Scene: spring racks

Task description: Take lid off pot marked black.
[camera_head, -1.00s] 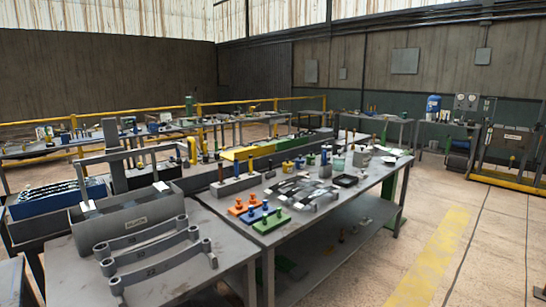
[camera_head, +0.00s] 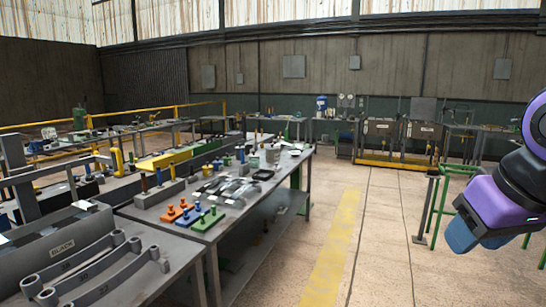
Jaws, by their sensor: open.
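A grey metal box (camera_head: 85,232) stands on the near left bench. Its front label seems to read BLACK, but the letters are small. I cannot tell whether it is the pot, and no lid on it is clear. A small grey pot-like vessel (camera_head: 272,153) stands far along the long bench, with no mark readable. My arm shows at the right edge as purple and blue links, far from both. My gripper is not in view.
Curved grey springs (camera_head: 100,270) lie in front of the box. Orange, blue and green blocks (camera_head: 190,214) sit on the long bench (camera_head: 240,215). A green frame stands at right. The floor with the yellow stripe (camera_head: 335,240) is clear.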

